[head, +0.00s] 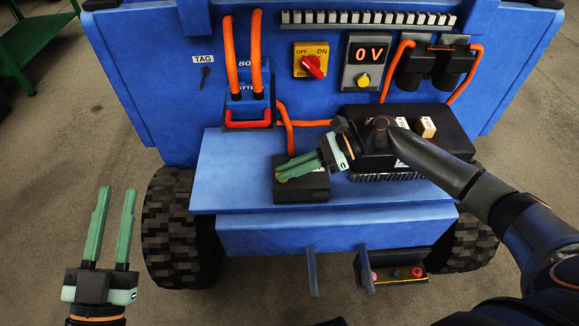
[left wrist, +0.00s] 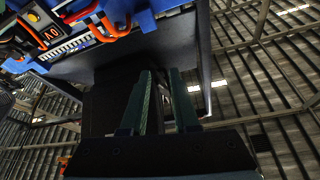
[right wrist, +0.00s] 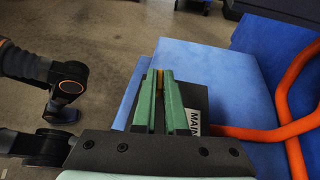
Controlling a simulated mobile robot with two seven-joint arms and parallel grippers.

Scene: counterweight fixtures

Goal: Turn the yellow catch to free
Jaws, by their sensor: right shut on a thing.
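The yellow catch (right wrist: 159,77) shows in the right wrist view as a narrow yellow piece between the green fingertips of my right gripper (right wrist: 164,82). It is on or just above a black box (right wrist: 194,98) with a partly hidden label reading MAIN. In the head view my right gripper (head: 281,172) reaches left across that black box (head: 310,187) on the blue shelf. The fingers are shut on the catch and hide most of it, so its angle cannot be told. My left gripper (head: 112,225) is open and empty, left of the cart and away from everything.
The blue cart's panel (head: 300,20) carries a red rotary switch (head: 313,66), a 0 V display (head: 370,49) and orange cables (head: 255,50). A red-handled plug (head: 248,117) stands behind the black box. A larger black unit (head: 455,135) sits right, under my right arm.

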